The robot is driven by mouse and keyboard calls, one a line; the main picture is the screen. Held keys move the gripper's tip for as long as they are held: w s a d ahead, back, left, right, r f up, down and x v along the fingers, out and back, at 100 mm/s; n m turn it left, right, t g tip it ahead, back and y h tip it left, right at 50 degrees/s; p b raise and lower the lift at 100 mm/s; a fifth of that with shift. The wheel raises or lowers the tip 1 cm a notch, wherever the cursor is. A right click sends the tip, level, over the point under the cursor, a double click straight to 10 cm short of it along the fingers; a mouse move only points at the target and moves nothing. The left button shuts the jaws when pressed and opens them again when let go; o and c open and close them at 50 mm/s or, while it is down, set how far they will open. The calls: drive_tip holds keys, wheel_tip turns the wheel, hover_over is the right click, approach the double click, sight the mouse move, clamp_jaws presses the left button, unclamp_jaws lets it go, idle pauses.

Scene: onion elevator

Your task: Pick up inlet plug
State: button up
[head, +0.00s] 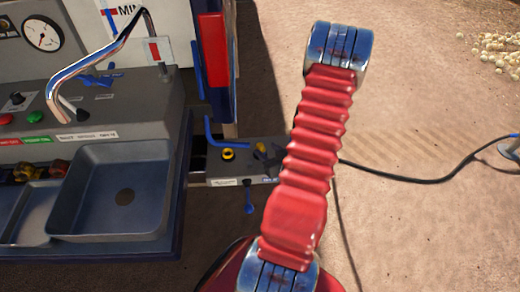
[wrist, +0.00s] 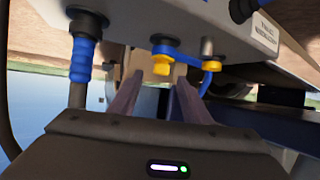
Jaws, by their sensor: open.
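My gripper (wrist: 155,88) is open in the wrist view, its two fingers apart with nothing between them. Just beyond the fingertips, a yellow fitting (wrist: 162,66) with a dark cap sits on the underside of a grey box (wrist: 212,20). A second yellow fitting (wrist: 211,66) sits to its right under a metal stub, with a blue piece between them. I cannot tell for sure which part is the inlet plug. In the head view the grey box (head: 213,170) shows a yellow ring (head: 228,154); my red arm hides part of the box.
A blue connector on a cable (wrist: 81,60) hangs left of the fingers. In the head view, a sink tray (head: 70,236) and a control panel (head: 110,105) stand left. A black cable (head: 420,180) runs over open ground at right. Onions (head: 497,45) lie at the far right.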

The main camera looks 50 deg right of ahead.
sight(262, 146)
drive_tip(key=shift+x, duration=2.55)
drive_tip(key=shift+x, duration=2.6)
drive_tip(key=shift+c, duration=0.4)
clamp_jaws()
